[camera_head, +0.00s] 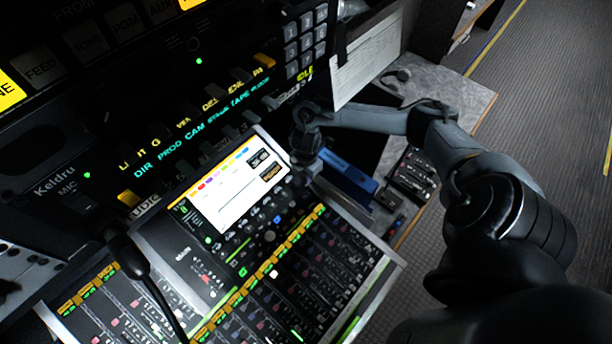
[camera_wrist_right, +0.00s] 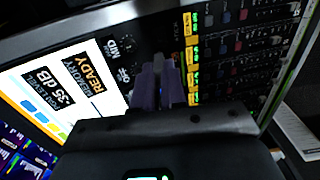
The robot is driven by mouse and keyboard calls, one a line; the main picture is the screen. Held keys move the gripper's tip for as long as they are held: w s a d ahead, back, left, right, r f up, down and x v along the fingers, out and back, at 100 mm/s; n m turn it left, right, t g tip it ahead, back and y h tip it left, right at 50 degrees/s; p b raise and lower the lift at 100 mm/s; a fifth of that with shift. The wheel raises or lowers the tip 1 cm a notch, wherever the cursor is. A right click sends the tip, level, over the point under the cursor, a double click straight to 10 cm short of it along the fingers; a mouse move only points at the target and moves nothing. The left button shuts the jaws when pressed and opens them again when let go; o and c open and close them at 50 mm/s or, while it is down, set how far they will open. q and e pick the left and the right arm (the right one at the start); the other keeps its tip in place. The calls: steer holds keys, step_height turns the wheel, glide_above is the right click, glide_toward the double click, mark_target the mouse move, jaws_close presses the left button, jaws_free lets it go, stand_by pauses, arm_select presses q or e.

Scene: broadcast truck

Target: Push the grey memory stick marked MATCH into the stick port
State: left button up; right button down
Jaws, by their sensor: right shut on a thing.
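My right gripper (camera_head: 304,160) is at the right edge of the mixing console's bright screen (camera_head: 236,192), pointing down at the panel. In the right wrist view its two fingers (camera_wrist_right: 158,78) are closed close together on a small grey piece, which appears to be the memory stick. Only a sliver of it shows between the fingertips, and no MATCH marking can be read. The fingertips are over the panel beside the screen, which reads MEMORY READY. The stick port is hidden behind the fingers, so I cannot tell how deep the stick sits. My left gripper is not in view.
The console's fader rows (camera_head: 290,270) lie in front of the gripper. A blue box (camera_head: 346,181) and a dark button unit (camera_head: 413,174) are to its right. A black gooseneck microphone (camera_head: 128,254) stands at the left. White papers (camera_head: 366,58) hang behind my forearm.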

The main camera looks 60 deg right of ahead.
steer(key=shift+p, duration=0.35)
step_height(320, 180, down, 5)
steer(key=b, duration=0.3)
steer(key=shift+r, duration=0.1)
steer(key=shift+f+b, duration=0.5)
steer(key=shift+f, duration=0.05)
steer(key=shift+r, duration=0.1)
stand_by(0.5)
stand_by(0.4)
steer(key=shift+p, duration=0.5)
stand_by(0.9)
